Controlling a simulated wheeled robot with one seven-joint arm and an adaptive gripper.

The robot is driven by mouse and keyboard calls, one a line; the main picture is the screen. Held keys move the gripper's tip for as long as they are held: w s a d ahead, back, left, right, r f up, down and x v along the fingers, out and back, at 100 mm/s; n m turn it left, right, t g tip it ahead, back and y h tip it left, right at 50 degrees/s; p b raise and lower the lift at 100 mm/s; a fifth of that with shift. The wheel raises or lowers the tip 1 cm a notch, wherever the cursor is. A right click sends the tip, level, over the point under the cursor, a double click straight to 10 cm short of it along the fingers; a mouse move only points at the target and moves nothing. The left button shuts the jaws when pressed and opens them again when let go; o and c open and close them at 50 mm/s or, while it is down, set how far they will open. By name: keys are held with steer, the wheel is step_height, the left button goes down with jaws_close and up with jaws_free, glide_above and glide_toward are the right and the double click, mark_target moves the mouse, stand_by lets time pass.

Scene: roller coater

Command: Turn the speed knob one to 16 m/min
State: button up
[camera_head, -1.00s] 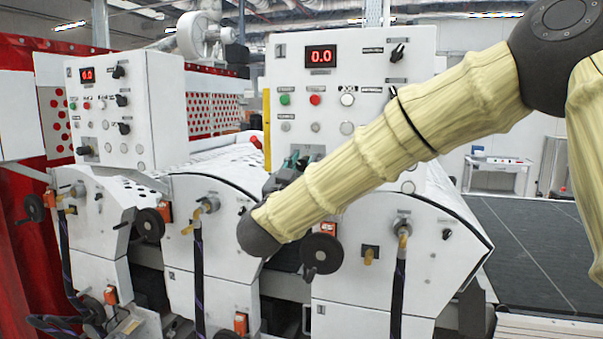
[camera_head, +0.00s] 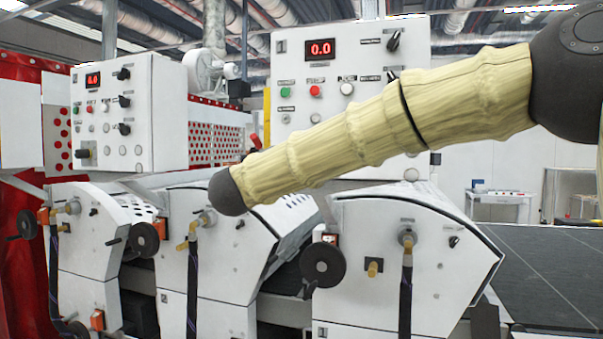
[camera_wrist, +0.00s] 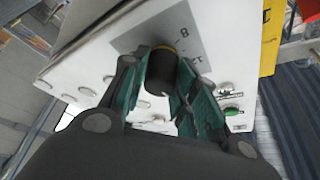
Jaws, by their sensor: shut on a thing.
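In the wrist view, my gripper (camera_wrist: 163,80) is shut on a black round knob (camera_wrist: 160,66), with one teal finger on each side of it. The knob sits on a grey plate (camera_wrist: 186,30) on a white panel. Marks on the plate are partly legible, one like an 8; the pointer setting cannot be read. In the head view, the control box marked 1 (camera_head: 284,73) has a red display (camera_head: 321,49) reading 0.0. My arm hides my gripper, the held knob and the lower part of this box there.
Green (camera_head: 285,92) and red (camera_head: 315,91) buttons and a black selector (camera_head: 393,41) are on the box. A second control box (camera_head: 142,115) stands left, its display (camera_head: 93,80) also at 0.0. White coater housings with black handwheels (camera_head: 323,265) stand below.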

steer(key=shift+f+m+g+h+b, duration=0.15)
steer(key=shift+m+g+b, duration=0.25)
steer(key=shift+m+b, duration=0.55)
steer(key=shift+m+g+h+b, duration=0.15)
steer(key=shift+m+g+b, duration=0.25)
steer(key=shift+m+b, duration=0.55)
steer(key=shift+m, duration=0.3)
steer(key=o, duration=1)
steer(key=v, duration=1.2)
steer(key=shift+r, duration=0.25)
